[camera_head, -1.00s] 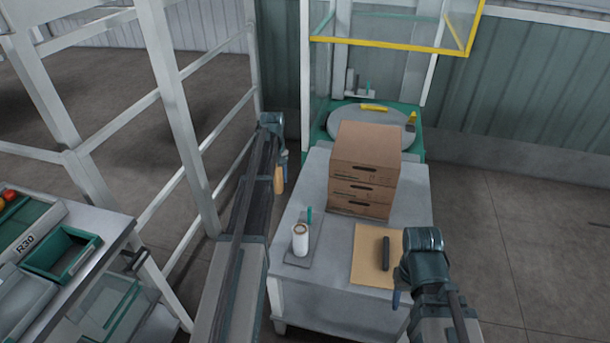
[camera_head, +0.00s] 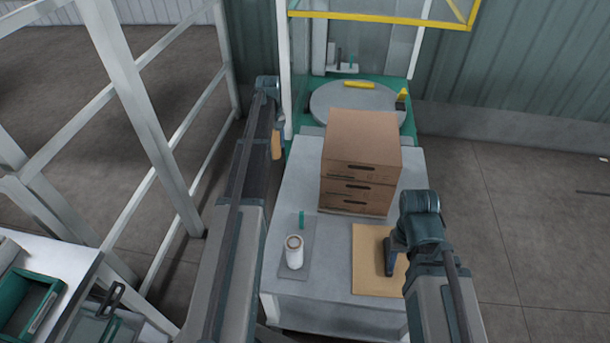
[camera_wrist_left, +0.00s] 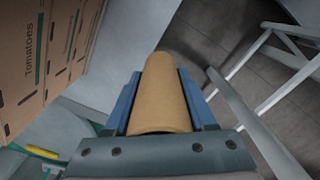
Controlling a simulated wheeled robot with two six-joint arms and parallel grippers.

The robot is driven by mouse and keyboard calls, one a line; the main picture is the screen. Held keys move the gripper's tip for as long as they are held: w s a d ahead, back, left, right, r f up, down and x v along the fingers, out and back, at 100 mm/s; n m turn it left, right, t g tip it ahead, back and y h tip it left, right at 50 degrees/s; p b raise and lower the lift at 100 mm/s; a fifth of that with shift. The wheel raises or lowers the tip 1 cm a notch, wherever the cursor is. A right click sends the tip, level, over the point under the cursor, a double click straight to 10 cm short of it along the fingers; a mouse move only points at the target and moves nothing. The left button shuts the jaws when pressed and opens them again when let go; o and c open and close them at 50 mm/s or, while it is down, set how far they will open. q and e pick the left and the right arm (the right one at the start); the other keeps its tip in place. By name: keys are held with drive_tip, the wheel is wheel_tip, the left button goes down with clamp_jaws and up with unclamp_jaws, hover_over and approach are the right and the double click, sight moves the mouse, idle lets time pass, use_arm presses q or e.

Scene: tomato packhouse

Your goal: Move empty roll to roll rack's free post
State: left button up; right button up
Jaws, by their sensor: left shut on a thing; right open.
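The empty roll (camera_head: 276,146), a bare tan cardboard tube, is in my left gripper (camera_head: 278,130), left of the table's far part. In the left wrist view the tube (camera_wrist_left: 162,95) sits between the two blue fingers, which are shut on it. The roll rack (camera_head: 298,262) is a small grey plate on the table's left side. A white roll (camera_head: 294,252) stands on its near part, and a green free post (camera_head: 301,220) stands behind that. The left gripper is beyond the rack, clear of it. My right gripper (camera_head: 389,268) is open over the tan mat.
Stacked tomato boxes (camera_head: 360,165) stand on the grey table (camera_head: 325,290), right of and behind the rack. The tan mat (camera_head: 370,278) lies at front right. A round turntable (camera_head: 345,105) is behind the table. A white metal frame (camera_head: 140,115) stands at left, near my left arm.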

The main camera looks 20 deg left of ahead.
use_arm(q)
drive_tip(key=s+d+f+m+b, duration=0.1)
drive_tip(key=s+d+f+b, duration=0.2)
drive_tip(key=s+d, duration=0.9)
drive_tip(key=d, duration=0.3)
drive_tip(key=shift+d, duration=0.15)
drive_tip(key=shift+f+b, duration=0.25)
drive_tip(key=shift+b, duration=0.05)
drive_tip(key=b, duration=0.5)
hover_over(302, 212)
drive_tip(key=shift+f, duration=2.45)
drive_tip(key=shift+s+f+b, duration=0.1)
drive_tip(key=shift+f+b, duration=0.4)
drive_tip(key=shift+f+b, duration=1.85)
drive_tip(key=shift+f, duration=0.05)
drive_tip(key=shift+f+b, duration=1.7)
drive_tip(key=shift+b, duration=0.05)
